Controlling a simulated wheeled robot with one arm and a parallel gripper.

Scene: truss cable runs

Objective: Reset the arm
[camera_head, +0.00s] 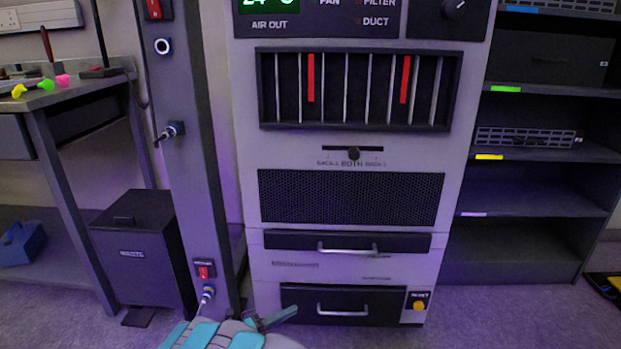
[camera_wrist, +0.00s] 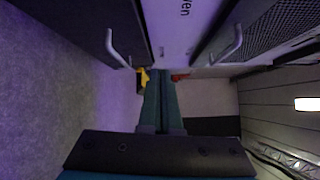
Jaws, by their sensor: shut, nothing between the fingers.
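My arm shows only at the bottom edge of the head view, low in front of the grey cabinet (camera_head: 345,220). My gripper (camera_wrist: 160,72) has its two teal fingers side by side in the wrist view, closed together with nothing between them. In the wrist view the cabinet front appears turned sideways, with two drawer handles (camera_wrist: 232,48) beyond the fingers. I cannot tell the gap between fingertips and cabinet.
A dark post (camera_head: 190,215) with switches and cable connectors stands left of the cabinet. Further left are a workbench (camera_head: 75,97) and a black box (camera_head: 135,252). A yellow knob (camera_head: 418,305) sits at the cabinet's lower right.

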